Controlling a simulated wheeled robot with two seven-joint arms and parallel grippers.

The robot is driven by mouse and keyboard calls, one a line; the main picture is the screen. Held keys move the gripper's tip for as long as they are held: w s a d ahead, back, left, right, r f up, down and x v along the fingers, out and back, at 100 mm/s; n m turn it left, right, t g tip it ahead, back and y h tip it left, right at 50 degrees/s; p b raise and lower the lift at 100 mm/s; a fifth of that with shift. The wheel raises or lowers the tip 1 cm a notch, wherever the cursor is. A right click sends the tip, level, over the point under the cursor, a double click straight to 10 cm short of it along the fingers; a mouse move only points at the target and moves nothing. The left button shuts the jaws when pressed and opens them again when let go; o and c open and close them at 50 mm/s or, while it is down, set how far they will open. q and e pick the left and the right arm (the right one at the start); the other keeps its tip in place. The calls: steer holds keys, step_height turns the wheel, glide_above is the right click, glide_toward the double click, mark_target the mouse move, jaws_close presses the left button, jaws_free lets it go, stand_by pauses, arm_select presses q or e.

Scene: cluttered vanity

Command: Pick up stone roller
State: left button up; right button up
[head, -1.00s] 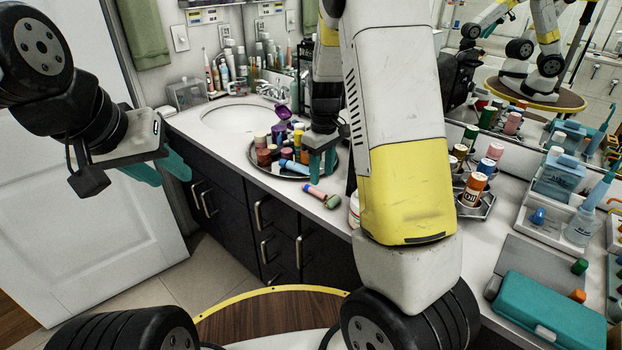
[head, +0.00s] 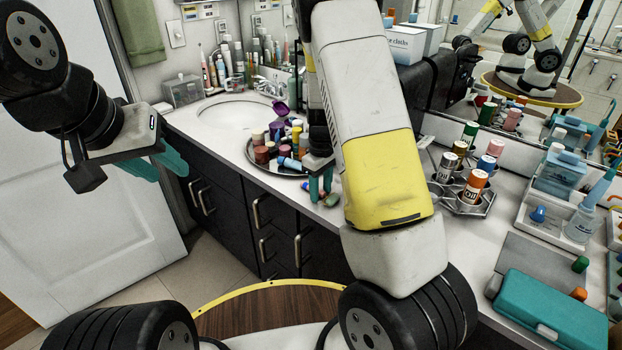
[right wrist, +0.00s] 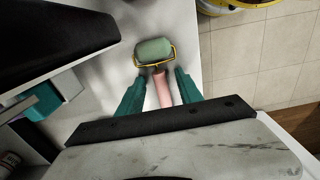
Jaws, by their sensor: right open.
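The stone roller has a green stone drum (right wrist: 154,50) in a gold frame and a pink handle (right wrist: 163,90). In the right wrist view it lies on the white counter, with the handle between the teal fingertips of my open right gripper (right wrist: 158,85). In the head view the roller (head: 331,200) lies near the counter's front edge, partly hidden behind the fingers of my right gripper (head: 320,187). I cannot tell whether the fingers touch the handle. My left gripper (head: 160,165) hangs in front of the white door, away from the counter, with its teal fingers apart and empty.
A round tray (head: 254,160) of bottles and jars stands just behind my right gripper, near the sink (head: 225,118). A metal rack (head: 485,207) of bottles and a teal case (head: 548,312) are on the right. The counter's front edge is close to the roller.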

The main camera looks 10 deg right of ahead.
mark_target(320, 191)
jaws_close()
steer(key=shift+r, duration=0.15)
steer(key=shift+r, duration=0.55)
step_height(320, 191, up, 2)
steer(key=shift+r, duration=0.15)
steer(key=s+a+r, duration=0.1)
steer(key=s+a, duration=0.7)
steer(key=s, duration=0.6)
steer(key=shift+r, duration=0.2)
